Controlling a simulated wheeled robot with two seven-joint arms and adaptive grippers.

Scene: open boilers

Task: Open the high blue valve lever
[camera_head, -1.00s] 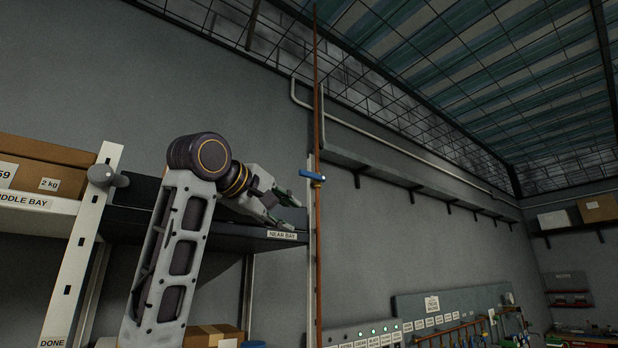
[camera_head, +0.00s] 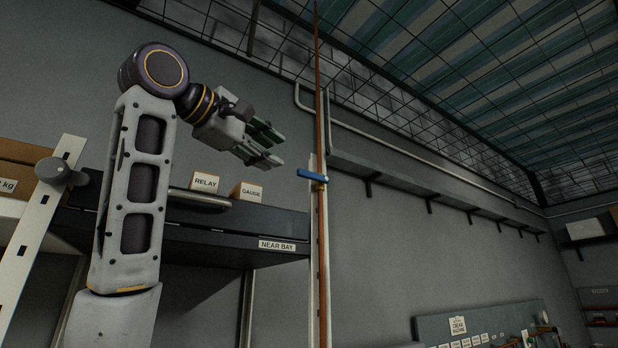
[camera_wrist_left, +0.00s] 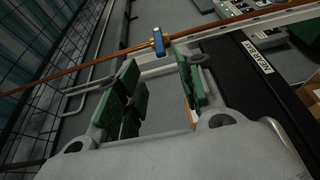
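The blue valve lever (camera_head: 311,175) sits on a vertical copper pipe (camera_head: 321,240) and points left, nearly level, in the head view. In the left wrist view the lever (camera_wrist_left: 158,42) shows beyond the fingers, on a brass fitting of the copper pipe (camera_wrist_left: 100,74). My left gripper (camera_head: 274,147) is up and to the left of the lever, apart from it. Its green-padded fingers are spread and empty in the left wrist view (camera_wrist_left: 158,92). My right gripper is not in view.
A dark shelf labelled NEAR BAY (camera_head: 277,245) lies below my left gripper. On it stand the RELAY box (camera_head: 205,181) and the GAUGE box (camera_head: 248,190). A white upright (camera_head: 38,230) stands at left. A wall ledge (camera_head: 420,187) runs right of the pipe.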

